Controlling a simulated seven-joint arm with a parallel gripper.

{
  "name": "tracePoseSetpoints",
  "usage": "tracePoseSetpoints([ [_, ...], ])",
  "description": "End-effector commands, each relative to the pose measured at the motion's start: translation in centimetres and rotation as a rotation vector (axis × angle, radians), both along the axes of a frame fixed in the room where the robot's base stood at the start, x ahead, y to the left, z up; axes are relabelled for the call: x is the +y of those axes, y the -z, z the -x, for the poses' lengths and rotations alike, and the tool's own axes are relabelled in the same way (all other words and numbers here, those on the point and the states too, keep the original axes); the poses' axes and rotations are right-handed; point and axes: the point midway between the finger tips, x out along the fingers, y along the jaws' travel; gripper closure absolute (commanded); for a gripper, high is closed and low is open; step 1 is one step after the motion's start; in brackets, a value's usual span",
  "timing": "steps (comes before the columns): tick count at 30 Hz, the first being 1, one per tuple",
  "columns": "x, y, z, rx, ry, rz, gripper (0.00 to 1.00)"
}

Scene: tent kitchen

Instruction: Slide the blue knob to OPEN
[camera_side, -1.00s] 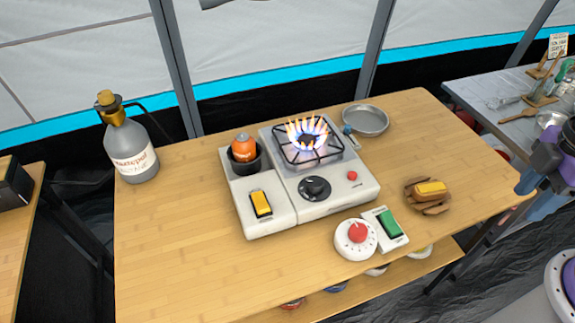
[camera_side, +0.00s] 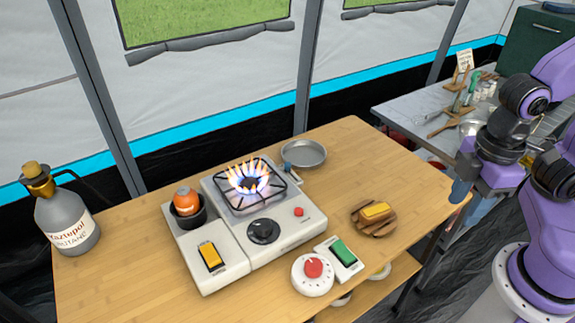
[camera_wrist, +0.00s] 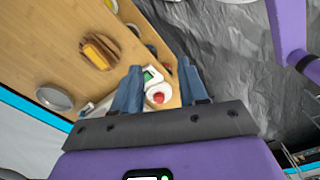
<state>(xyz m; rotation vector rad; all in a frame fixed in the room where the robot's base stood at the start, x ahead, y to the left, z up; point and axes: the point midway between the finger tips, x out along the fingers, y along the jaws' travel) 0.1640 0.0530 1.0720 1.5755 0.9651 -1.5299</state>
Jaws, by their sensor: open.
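A small blue knob (camera_side: 287,168) shows in the side view at the back right of the white camping stove (camera_side: 290,222), between the burner and the metal pan. Its lettering is too small to read, so I cannot tell its setting. My gripper (camera_side: 460,190) is off the table's right edge in the side view, well apart from the knob. In the wrist view its two blue fingers (camera_wrist: 160,68) are spread, with nothing between them.
The burner (camera_side: 248,183) has flames. A metal pan (camera_side: 303,153) sits close behind the knob. Butter on a wooden board (camera_side: 374,212), a red dial (camera_side: 313,268) and a green switch (camera_side: 343,252) lie nearer my gripper. A gas bottle (camera_side: 66,220) stands at left.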

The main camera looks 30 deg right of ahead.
Motion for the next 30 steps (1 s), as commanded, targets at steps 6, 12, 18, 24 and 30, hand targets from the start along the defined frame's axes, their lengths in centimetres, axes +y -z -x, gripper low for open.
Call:
tracePoseSetpoints([
  [6, 0.1, 0.0, -0.1, 0.0, 0.001, -0.001, 0.68],
  [12, 2.3, -0.5, -3.0, 0.007, 0.033, -0.034, 0.68],
  [18, 6.0, -1.0, -10.3, -0.001, 0.097, -0.111, 0.68],
  [24, 7.6, -0.8, -19.1, -0.037, 0.161, -0.186, 0.68],
  [30, 6.7, 0.1, -28.5, -0.102, 0.227, -0.246, 0.68],
])
